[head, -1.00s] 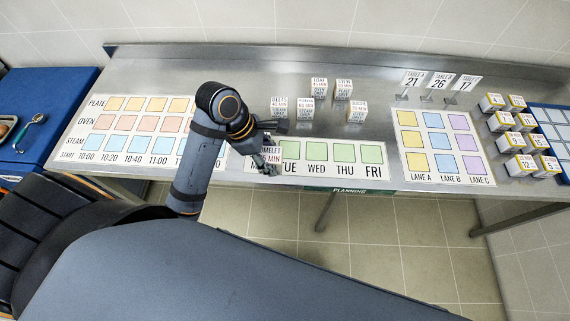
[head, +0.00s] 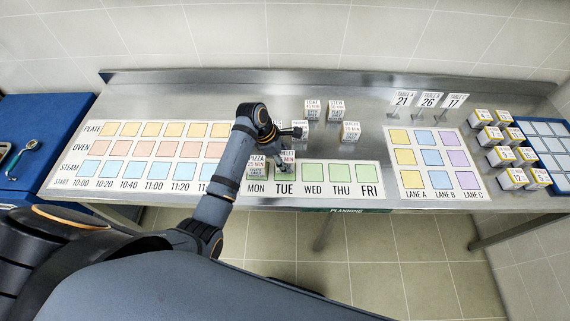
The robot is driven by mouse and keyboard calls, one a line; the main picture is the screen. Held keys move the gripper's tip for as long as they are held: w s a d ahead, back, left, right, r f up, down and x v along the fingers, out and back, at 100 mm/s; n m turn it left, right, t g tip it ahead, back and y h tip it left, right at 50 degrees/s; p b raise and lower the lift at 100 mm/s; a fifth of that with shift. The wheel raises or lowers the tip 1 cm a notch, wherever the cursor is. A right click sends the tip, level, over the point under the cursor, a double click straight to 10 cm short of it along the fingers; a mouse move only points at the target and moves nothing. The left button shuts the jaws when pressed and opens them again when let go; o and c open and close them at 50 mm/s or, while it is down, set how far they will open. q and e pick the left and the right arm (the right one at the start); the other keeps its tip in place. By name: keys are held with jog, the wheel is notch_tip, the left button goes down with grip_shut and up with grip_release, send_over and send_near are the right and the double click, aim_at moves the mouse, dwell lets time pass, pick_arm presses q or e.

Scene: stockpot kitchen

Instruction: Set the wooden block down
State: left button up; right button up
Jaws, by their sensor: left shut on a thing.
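The wooden block (head: 288,157), with a white label that seems to read omelet, is held by my left gripper (head: 282,149). The gripper is shut on it. It is at the TUE square of the weekday strip (head: 341,186), at the front of the steel table. The block's lower part is partly hidden by the gripper, so I cannot tell whether it touches the strip. A block labelled pizza (head: 257,167) stands just left of it on the MON square. My right gripper is not in view.
Other labelled blocks, such as one marked loaf (head: 312,108), stand behind the strip. The WED, THU and FRI squares are bare. A time chart (head: 135,150) lies left and a lane chart (head: 436,165) right. Table-number signs (head: 428,101) and several small boxes (head: 503,155) stand farther right.

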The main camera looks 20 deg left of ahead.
pick_arm(q)
notch_tip(320, 180, down, 2)
jog(key=shift+f+p, duration=0.25)
jog(key=shift+p, duration=0.25)
jog(key=shift+f, duration=0.3)
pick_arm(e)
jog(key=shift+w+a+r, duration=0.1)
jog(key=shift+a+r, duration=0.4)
pick_arm(q)
jog(key=o, duration=0.8)
jog(key=shift+f, duration=0.1)
jog(key=o, duration=0.4)
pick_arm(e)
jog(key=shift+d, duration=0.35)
pick_arm(q)
jog(key=b+v, duration=0.1)
jog(key=v, duration=1.1)
jog(key=shift+a, duration=0.1)
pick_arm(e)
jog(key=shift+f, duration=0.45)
